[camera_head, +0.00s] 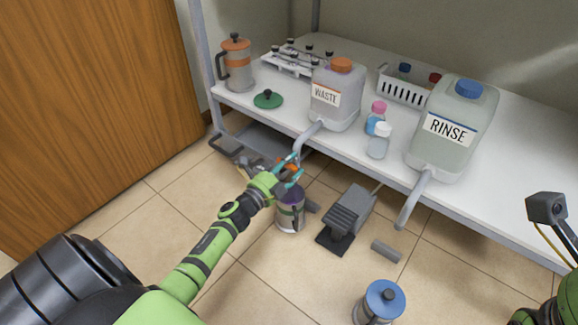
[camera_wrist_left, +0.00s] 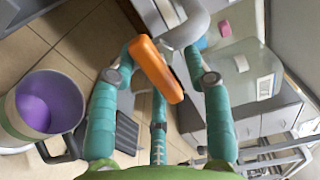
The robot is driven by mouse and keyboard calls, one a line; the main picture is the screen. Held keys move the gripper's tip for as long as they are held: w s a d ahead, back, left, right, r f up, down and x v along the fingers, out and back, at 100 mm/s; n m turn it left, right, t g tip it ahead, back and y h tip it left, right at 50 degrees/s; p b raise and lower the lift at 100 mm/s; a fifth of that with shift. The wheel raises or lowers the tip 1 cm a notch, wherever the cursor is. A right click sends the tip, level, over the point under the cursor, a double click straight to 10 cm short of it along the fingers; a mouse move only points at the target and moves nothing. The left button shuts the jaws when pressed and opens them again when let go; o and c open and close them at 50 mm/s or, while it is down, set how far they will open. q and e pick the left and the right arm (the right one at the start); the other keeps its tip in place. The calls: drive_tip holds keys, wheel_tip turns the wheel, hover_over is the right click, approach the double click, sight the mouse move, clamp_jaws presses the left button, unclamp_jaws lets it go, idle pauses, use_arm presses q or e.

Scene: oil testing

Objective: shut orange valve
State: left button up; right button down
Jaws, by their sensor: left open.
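The orange valve (camera_wrist_left: 157,68) is an elongated handle on the grey spout (camera_wrist_left: 187,28) in the left wrist view. In the head view the valve (camera_head: 286,164) is partly hidden by my gripper, under the white WASTE jug (camera_head: 341,112). My left gripper (camera_head: 288,175) is open at the valve; in the wrist view its teal fingers (camera_wrist_left: 160,88) stand around the handle, one to each side and one below. Whether any finger touches it, I cannot tell. My right gripper is out of view.
A canister with a purple inside (camera_wrist_left: 40,105) stands on the floor below the spout. A grey pedal (camera_head: 347,217) and a blue-lidded jug (camera_head: 383,299) are on the floor. The RINSE jug (camera_head: 452,135) and small bottles (camera_head: 379,141) stand on the white shelf (camera_head: 300,110).

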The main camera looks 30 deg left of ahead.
use_arm(q)
drive_tip(key=shift+s, duration=0.1)
drive_tip(key=s+a, duration=0.1)
drive_tip(key=s, duration=1)
drive_tip(key=shift+s, duration=0.4)
